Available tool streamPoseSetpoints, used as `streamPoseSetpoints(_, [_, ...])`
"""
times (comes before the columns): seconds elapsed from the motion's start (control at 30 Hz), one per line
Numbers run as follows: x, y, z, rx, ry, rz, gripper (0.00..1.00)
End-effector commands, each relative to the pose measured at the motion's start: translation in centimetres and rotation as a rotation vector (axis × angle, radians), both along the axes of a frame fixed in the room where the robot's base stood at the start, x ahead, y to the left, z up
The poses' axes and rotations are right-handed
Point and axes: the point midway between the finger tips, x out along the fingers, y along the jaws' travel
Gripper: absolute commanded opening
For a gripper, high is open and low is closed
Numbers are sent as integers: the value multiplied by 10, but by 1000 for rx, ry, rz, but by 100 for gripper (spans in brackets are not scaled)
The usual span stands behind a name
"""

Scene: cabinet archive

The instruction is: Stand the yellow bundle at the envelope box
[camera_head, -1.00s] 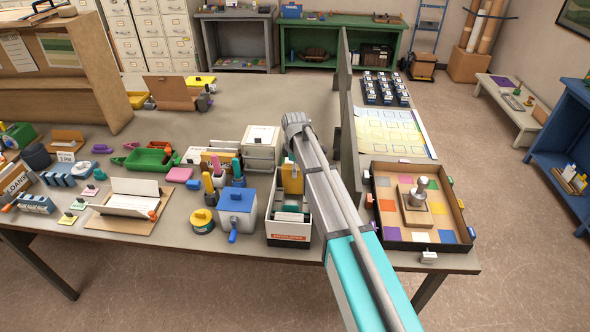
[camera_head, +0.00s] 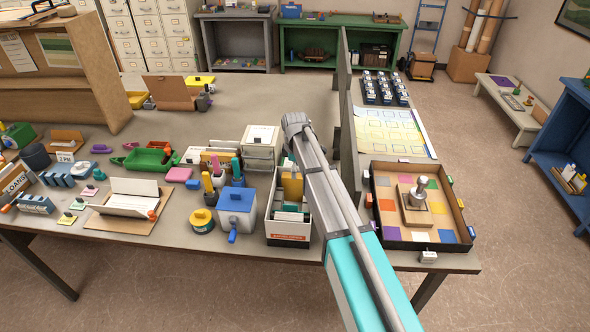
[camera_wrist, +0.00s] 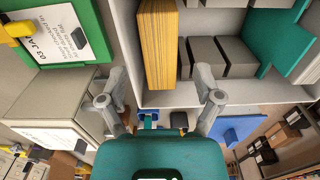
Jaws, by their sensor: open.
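The yellow bundle (camera_head: 292,180) is upright at the back of a white open box (camera_head: 288,241), partly behind my arm. The box has an orange label too small to read; I take it to be the envelope box. In the wrist view the yellow bundle (camera_wrist: 160,45) shows as a stack of yellow sheets against the white box wall (camera_wrist: 205,92), beside grey blocks. My gripper (camera_wrist: 160,82) is open and empty, its fingers spread wide on either side of the bundle's line, apart from it. In the head view my gripper is hidden by my arm.
A grey upright panel (camera_head: 347,125) and a tray of coloured squares (camera_head: 376,214) are at the right.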

Motion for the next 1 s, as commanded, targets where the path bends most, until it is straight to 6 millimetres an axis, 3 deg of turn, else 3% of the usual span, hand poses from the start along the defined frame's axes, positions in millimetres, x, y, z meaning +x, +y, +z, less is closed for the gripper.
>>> streamPoseSetpoints(0.57, [0,0,0,0,0,0,76])
streamPoseSetpoints(1.0, [0,1,19,0,0,1,76])
